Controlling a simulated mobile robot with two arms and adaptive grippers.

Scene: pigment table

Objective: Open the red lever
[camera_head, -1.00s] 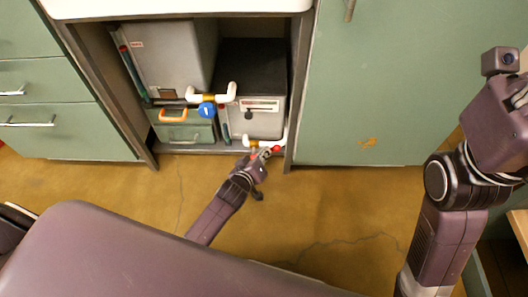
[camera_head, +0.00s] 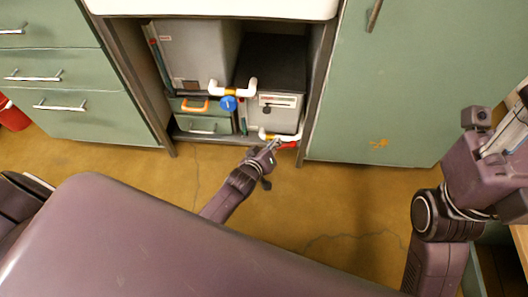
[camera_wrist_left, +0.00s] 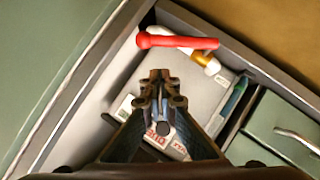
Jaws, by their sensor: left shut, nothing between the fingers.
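The red lever (camera_head: 288,145) is on the lower white pipe (camera_head: 264,134) with a brass valve, at the front of the open cabinet bay. In the left wrist view the lever (camera_wrist_left: 178,42) lies across the picture, its rounded end at the left and its other end by the brass valve (camera_wrist_left: 203,58). My left gripper (camera_head: 272,147) is shut and empty, close beside the lever in the head view. In the left wrist view its fingertips (camera_wrist_left: 160,78) are below the lever, with a visible gap in the picture. My right arm is at the right; its fingers cannot be made out.
An upper white pipe with a blue knob (camera_head: 228,103) is in the bay, before a grey box (camera_head: 197,55) and a dark-topped box (camera_head: 272,62). A green case (camera_head: 204,124) stands at lower left. Cabinet posts flank the bay. The floor in front is open.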

